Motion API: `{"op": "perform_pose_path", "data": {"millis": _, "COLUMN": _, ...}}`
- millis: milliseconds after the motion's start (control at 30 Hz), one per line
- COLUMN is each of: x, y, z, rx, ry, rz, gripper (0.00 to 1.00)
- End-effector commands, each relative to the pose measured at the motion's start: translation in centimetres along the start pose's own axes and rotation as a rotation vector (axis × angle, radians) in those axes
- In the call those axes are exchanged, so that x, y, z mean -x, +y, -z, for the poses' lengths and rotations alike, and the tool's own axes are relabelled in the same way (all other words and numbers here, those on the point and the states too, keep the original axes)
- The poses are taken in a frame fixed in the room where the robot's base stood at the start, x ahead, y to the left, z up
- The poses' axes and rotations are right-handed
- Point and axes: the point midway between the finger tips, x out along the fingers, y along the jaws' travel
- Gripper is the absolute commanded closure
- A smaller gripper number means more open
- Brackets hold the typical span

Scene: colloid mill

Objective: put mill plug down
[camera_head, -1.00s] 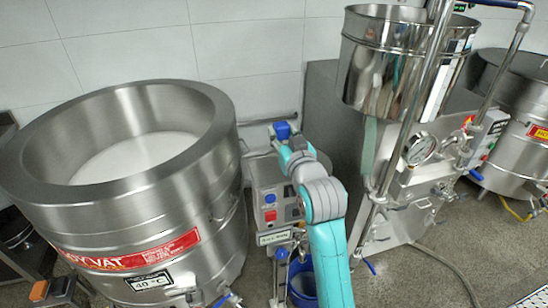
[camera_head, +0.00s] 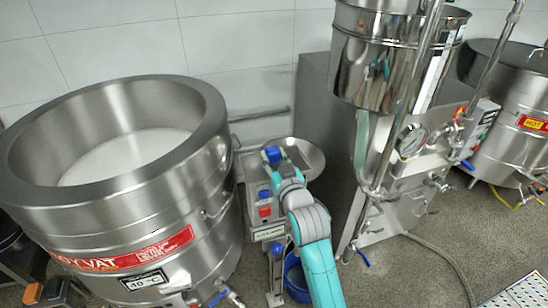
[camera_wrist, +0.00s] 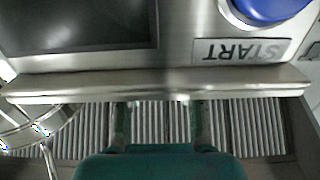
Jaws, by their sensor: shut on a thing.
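In the wrist view the two dark fingers of my gripper (camera_wrist: 158,112) show at the lower middle, set apart from each other. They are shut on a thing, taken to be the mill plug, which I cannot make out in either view. The fingers' far ends meet a horizontal metal edge (camera_wrist: 230,82) in the picture. Beyond that edge is a panel with an upside-down START label (camera_wrist: 241,51). In the head view my arm reaches over the small control box (camera_head: 265,211), and my gripper is hidden there.
A large steel vat (camera_head: 80,222) stands at left. A machine with a steel hopper (camera_head: 382,60) stands right of my arm. A round metal pan (camera_head: 309,157) lies behind my arm, and a blue bucket (camera_head: 296,278) sits low beside it. Ribbed metal (camera_wrist: 160,122) shows below the panel edge.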

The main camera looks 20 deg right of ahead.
Motion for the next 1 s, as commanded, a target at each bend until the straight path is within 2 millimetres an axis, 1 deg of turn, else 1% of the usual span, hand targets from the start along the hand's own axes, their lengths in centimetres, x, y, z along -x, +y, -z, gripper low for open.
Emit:
{"op": "perform_pose_path", "data": {"millis": 167, "x": 0.0, "y": 0.0, "z": 0.1, "rx": 0.000, "ry": 0.002, "rz": 0.000, "gripper": 1.00}}
{"op": "perform_pose_path", "data": {"millis": 733, "x": 0.0, "y": 0.0, "z": -1.1, "rx": 0.000, "ry": 0.002, "rz": 0.000, "gripper": 1.00}}
{"op": "perform_pose_path", "data": {"millis": 767, "x": 0.0, "y": 0.0, "z": -1.1, "rx": 0.000, "ry": 0.001, "rz": 0.000, "gripper": 0.59}}
{"op": "perform_pose_path", "data": {"millis": 800, "x": 0.0, "y": 0.0, "z": -1.1, "rx": 0.000, "ry": 0.001, "rz": 0.000, "gripper": 0.49}}
{"op": "perform_pose_path", "data": {"millis": 833, "x": 0.0, "y": 0.0, "z": -1.1, "rx": 0.000, "ry": 0.001, "rz": 0.000, "gripper": 0.42}}
{"op": "perform_pose_path", "data": {"millis": 867, "x": 0.0, "y": 0.0, "z": -1.1, "rx": 0.000, "ry": 0.001, "rz": 0.000, "gripper": 0.36}}
{"op": "perform_pose_path", "data": {"millis": 1000, "x": 0.0, "y": 0.0, "z": -1.1, "rx": 0.000, "ry": 0.001, "rz": 0.000, "gripper": 0.36}}
